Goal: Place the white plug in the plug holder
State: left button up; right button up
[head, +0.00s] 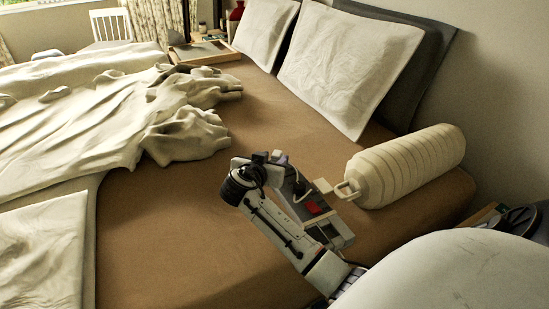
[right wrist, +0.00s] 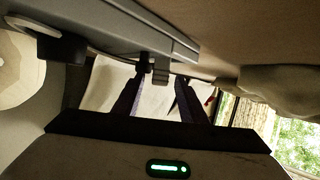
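A grey case-like device (head: 326,226) with a red patch lies on the brown bed. A pale cable or handle curves near its top. I cannot make out the plug holder for sure. My right gripper (head: 286,172) is at the device's far left end, partly hidden. In the right wrist view its two dark fingers (right wrist: 160,84) are apart with nothing clearly between them. The grey body (right wrist: 120,30) with a small grey tab (right wrist: 161,70) is just above the fingertips. My left gripper is not in view.
A ribbed cream bolster (head: 412,166) lies right of the device. White pillows (head: 350,62) lean at the back. A crumpled cream blanket (head: 100,115) covers the left. The brown sheet (head: 170,230) is clear in the middle. A wooden tray (head: 205,50) stands far back.

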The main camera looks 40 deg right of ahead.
jog(key=p+v, duration=0.1)
jog(key=v, duration=1)
jog(key=shift+d, duration=0.1)
